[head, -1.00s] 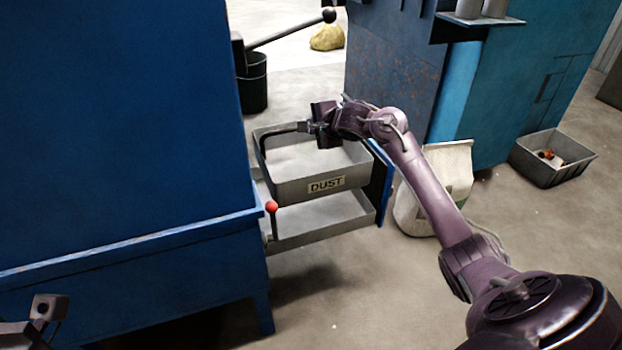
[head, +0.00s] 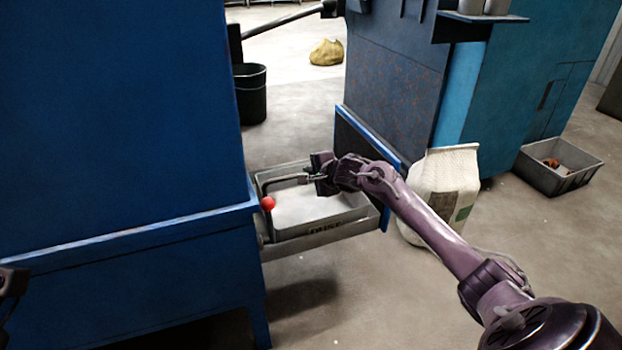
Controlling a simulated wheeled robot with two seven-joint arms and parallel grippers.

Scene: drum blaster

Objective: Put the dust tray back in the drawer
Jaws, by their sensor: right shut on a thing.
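The grey dust tray (head: 312,218) sits low inside the open drawer (head: 322,238), at the right side of the blue machine. Its DUST label shows only in part above the drawer's front-facing wall. My right gripper (head: 312,178) is shut on the tray's dark handle (head: 284,182) at the tray's far side. The drawer's blue front panel (head: 362,150) stands at its right end. I cannot tell whether the tray rests fully on the drawer floor. A dark part of my left arm (head: 12,285) shows at the left edge; its fingers are out of view.
A red-knobbed lever (head: 268,203) stands close to the drawer's near left corner. A white sack (head: 443,190) stands right of the drawer. A grey bin (head: 558,165) is farther right, and a black bucket (head: 250,92) behind. The floor in front is clear.

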